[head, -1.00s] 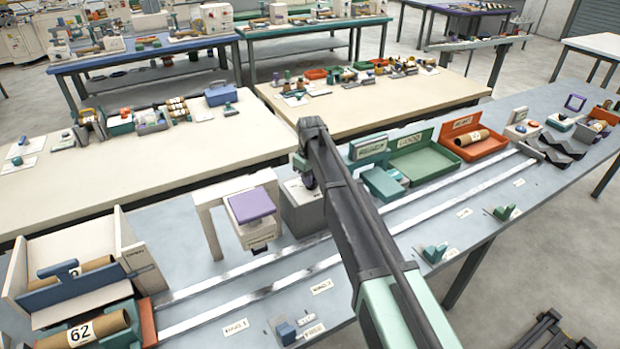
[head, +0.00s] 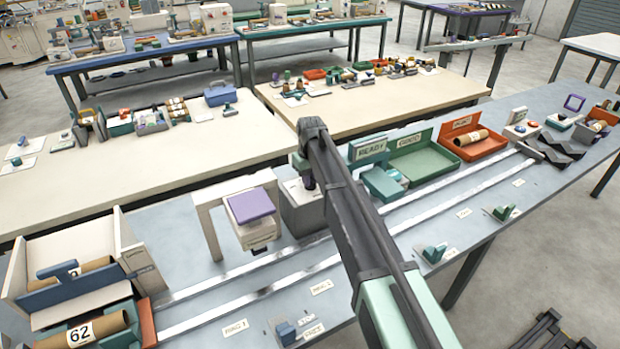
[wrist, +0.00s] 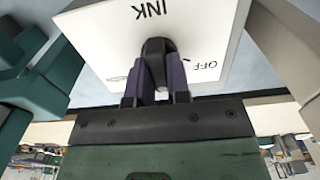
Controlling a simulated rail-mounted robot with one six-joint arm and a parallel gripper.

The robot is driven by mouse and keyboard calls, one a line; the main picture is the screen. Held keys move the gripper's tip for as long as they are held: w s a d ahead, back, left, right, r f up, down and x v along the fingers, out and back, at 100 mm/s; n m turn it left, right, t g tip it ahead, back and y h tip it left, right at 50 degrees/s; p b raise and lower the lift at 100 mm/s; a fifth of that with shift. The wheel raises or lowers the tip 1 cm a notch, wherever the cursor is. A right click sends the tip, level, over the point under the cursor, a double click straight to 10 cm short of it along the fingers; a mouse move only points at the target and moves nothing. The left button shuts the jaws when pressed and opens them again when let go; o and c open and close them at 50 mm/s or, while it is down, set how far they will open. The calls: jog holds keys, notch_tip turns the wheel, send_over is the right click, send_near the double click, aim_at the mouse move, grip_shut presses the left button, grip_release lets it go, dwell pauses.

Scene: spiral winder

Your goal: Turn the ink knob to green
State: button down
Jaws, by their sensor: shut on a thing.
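The dark ink knob (wrist: 153,47) stands on a white panel (wrist: 95,38) marked INK and OFF, upside down in the wrist view. My gripper (wrist: 154,77) is shut on the knob, one purple-grey finger on each side. Part of a further mark beside the knob is hidden by a finger. I see no green mark on the panel, so I cannot tell where the knob points. In the head view, the grey ink box (head: 303,215) stands on the bench behind my arm, which hides part of it and the knob.
A white frame with a purple-topped block (head: 250,205) stands just left of the ink box. A teal block (head: 382,184) and a green tray (head: 425,163) are on the right. Two pale rails (head: 215,285) run along the bench in front.

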jog(key=c, duration=1.1)
grip_release()
jog(key=shift+r, duration=0.1)
notch_tip(320, 180, up, 11)
jog(key=p, duration=1)
jog(key=shift+f+p, duration=0.2)
jog(key=shift+p, duration=0.2)
